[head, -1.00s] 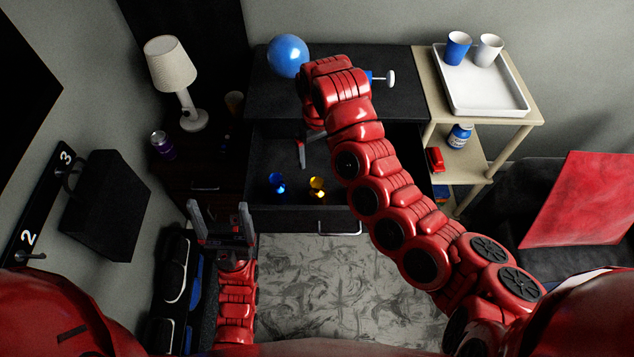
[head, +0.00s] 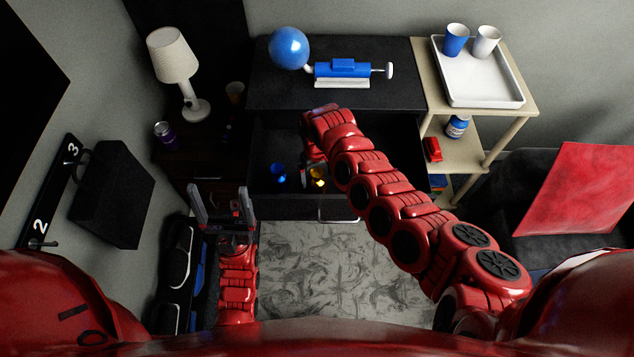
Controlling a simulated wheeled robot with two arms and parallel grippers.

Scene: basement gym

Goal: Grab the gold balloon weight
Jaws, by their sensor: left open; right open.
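The gold balloon weight (head: 318,181) is a small shiny piece in the open drawer (head: 262,160) of the black cabinet. A blue weight (head: 278,174) sits to its left in the same drawer. My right gripper (head: 307,172) reaches down into the drawer, open, with its fingers close to the gold weight. The fingers and wrist hide part of the view, and I cannot tell whether they touch the weight. My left gripper (head: 222,200) is open and empty, in front of the drawer on its left, with its fingers pointing up.
On the cabinet top (head: 395,90) stand a blue balloon (head: 289,48) and a blue hand pump (head: 345,69). A lamp (head: 178,68) stands at the left. A beige shelf (head: 525,112) with a white tray (head: 485,95) stands at the right. The patterned floor (head: 320,270) in front is clear.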

